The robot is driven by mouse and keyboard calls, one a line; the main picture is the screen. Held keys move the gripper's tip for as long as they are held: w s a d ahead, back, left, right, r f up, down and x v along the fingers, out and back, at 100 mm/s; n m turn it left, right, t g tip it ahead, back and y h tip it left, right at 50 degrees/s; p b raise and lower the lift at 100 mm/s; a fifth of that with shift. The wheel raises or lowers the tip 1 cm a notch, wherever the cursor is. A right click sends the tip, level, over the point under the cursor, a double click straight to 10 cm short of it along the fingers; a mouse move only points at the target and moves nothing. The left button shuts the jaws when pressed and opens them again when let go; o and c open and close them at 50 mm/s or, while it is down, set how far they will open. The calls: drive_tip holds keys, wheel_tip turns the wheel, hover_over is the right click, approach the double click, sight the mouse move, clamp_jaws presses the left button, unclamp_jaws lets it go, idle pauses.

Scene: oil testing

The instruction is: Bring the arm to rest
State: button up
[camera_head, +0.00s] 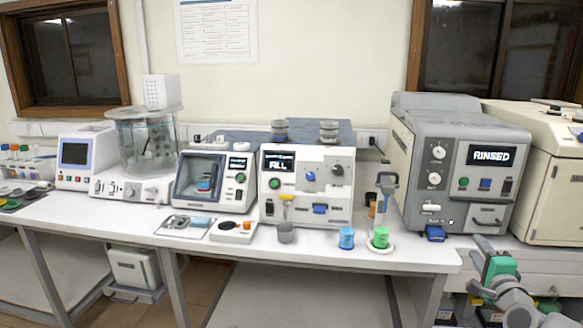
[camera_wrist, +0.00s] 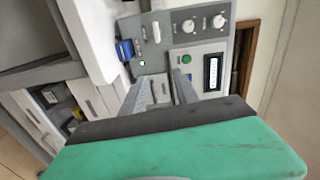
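My gripper (camera_head: 474,266) is at the lower right in the head view, in front of the bench's right end and below the grey machine. Its body is green with grey fingers. In the wrist view my gripper (camera_wrist: 160,84) shows two grey fingers standing apart with nothing between them, so it is open and empty. The fingers point toward the front of the grey machine with the "RINSED" display (camera_head: 493,155), which also shows turned sideways in the wrist view (camera_wrist: 213,72). My arm runs off the lower right corner of the head view.
The white bench (camera_head: 300,258) carries several instruments. Near its front edge stand a grey cup (camera_head: 286,233), a blue cup (camera_head: 347,238) and a green cup (camera_head: 380,238) at a small stand. A blue item (camera_head: 435,233) lies before the grey machine. A cream machine (camera_head: 545,180) stands at right.

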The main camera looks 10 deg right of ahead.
drive_tip(key=s+a+f+n+g+y, duration=0.1)
drive_tip(key=s+a+f+n+g, duration=0.15)
drive_tip(key=f, duration=0.45)
drive_tip(key=s+a+f+n+g+y, duration=0.2)
drive_tip(key=f+n+g, duration=0.1)
drive_tip(key=f, duration=0.4)
drive_tip(key=s+a+f+n+g+y, duration=0.1)
drive_tip(key=s+a+f+n+g, duration=0.1)
drive_tip(key=f, duration=0.4)
drive_tip(key=s+a+f+n+g+y, duration=0.1)
drive_tip(key=s+a+f+g, duration=0.2)
drive_tip(key=s, duration=0.4)
drive_tip(key=s+a+f+n+g+y, duration=0.1)
drive_tip(key=s+a+f+n+g, duration=0.1)
drive_tip(key=s+a+f+g, duration=0.3)
drive_tip(key=s+a+r+n+g+p, duration=0.2)
drive_tip(key=s+a+r+n+p, duration=0.1)
drive_tip(key=s+a+r, duration=0.55)
drive_tip(key=w+a+r+n+t+p, duration=0.1)
drive_tip(key=w+a+r+n, duration=0.2)
drive_tip(key=a+r, duration=0.3)
drive_tip(key=w+a+r+n+t+p, duration=0.1)
drive_tip(key=w+a+r+n+t, duration=0.1)
drive_tip(key=w+a+r+n, duration=0.2)
drive_tip(key=w+a+r, duration=0.1)
drive_tip(key=a+r, duration=0.2)
drive_tip(key=a, duration=0.5)
drive_tip(key=shift+h+p, duration=0.35)
drive_tip(key=shift+h, duration=0.05)
